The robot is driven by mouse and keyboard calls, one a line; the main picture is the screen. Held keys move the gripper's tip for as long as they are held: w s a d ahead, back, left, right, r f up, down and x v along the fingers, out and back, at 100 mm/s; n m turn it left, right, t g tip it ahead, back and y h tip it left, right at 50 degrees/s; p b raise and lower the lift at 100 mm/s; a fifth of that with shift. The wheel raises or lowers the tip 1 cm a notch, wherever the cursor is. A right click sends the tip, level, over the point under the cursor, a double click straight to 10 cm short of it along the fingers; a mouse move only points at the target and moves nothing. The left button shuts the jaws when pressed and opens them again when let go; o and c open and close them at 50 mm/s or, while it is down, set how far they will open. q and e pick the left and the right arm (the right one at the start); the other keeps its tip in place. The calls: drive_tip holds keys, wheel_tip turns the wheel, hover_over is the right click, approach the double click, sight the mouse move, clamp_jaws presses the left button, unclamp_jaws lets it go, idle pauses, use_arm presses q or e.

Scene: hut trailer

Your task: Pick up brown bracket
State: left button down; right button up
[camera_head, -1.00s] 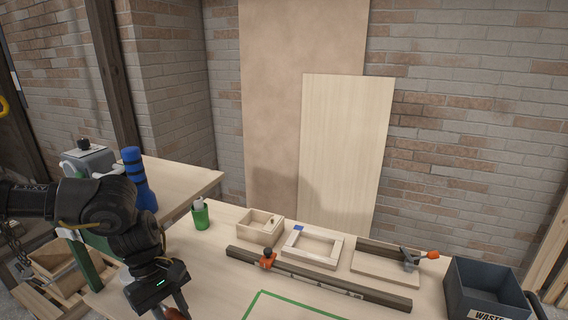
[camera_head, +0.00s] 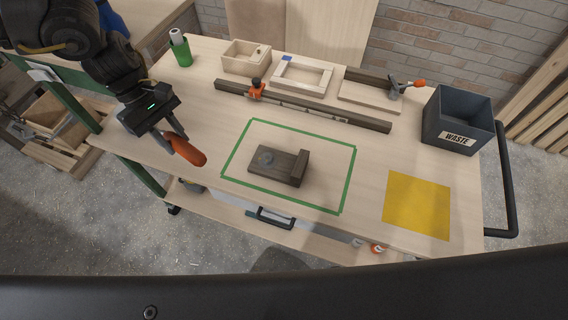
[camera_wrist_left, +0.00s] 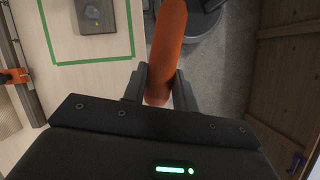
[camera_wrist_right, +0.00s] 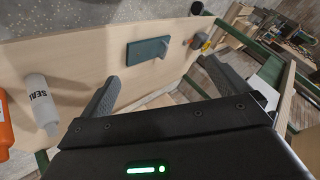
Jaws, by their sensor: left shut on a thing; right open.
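The brown bracket (camera_head: 278,166), a dark flat block with a raised end piece and a grey round spot, lies inside a green tape outline on the bench. Part of it shows at the top of the left wrist view (camera_wrist_left: 97,16). My left gripper (camera_head: 176,141) is left of the bracket, apart from it, over the bench's left front edge. It is shut on an orange handle (camera_wrist_left: 165,45); the rest of that item is not clear. My right gripper (camera_wrist_right: 152,88) is open and empty in the right wrist view, and is outside the head view.
A dark rail with an orange clamp (camera_head: 256,90) lies behind the outline. A grey waste bin (camera_head: 437,105) and yellow square (camera_head: 417,205) are at right. In the right wrist view, a teal bracket (camera_wrist_right: 148,50) and white bottle (camera_wrist_right: 41,104) are on a wooden surface.

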sight(305, 163)
drive_tip(key=w+a+r+y, duration=0.1)
drive_tip(key=a+r+y, duration=0.3)
drive_tip(key=r, duration=0.8)
drive_tip(key=a+r+y, duration=0.4)
drive_tip(key=a+r, duration=0.1)
drive_tip(key=r, duration=0.8)
drive_tip(key=w+d+r+n+g+h, duration=0.1)
drive_tip(key=w+r+n, duration=0.1)
drive_tip(key=w+n, duration=0.1)
drive_tip(key=w+d+r+n+g, duration=0.1)
drive_tip(key=w+r+n, duration=0.1)
drive_tip(key=w, duration=0.4)
drive_tip(key=w+d+r+n+g+h, duration=0.1)
drive_tip(key=w+d+r+n, duration=0.1)
drive_tip(key=w+n, duration=0.2)
drive_tip(key=shift+w+r+n+h, duration=0.2)
drive_tip(key=shift+w+n+h, duration=0.1)
drive_tip(key=shift+w, duration=0.3)
drive_tip(key=w+d+r+n+h, duration=0.3)
drive_tip(key=w+d+n+h, duration=0.15)
drive_tip(key=w, duration=0.55)
drive_tip(key=shift+m+y, duration=0.35)
drive_tip(key=x, duration=0.6)
drive_tip(key=shift+s+f, duration=0.1)
drive_tip(key=shift+f, duration=0.1)
drive_tip(key=shift+x, duration=2.65)
drive_tip(key=shift+s+d+f, duration=0.15)
drive_tip(key=shift+d, duration=0.05)
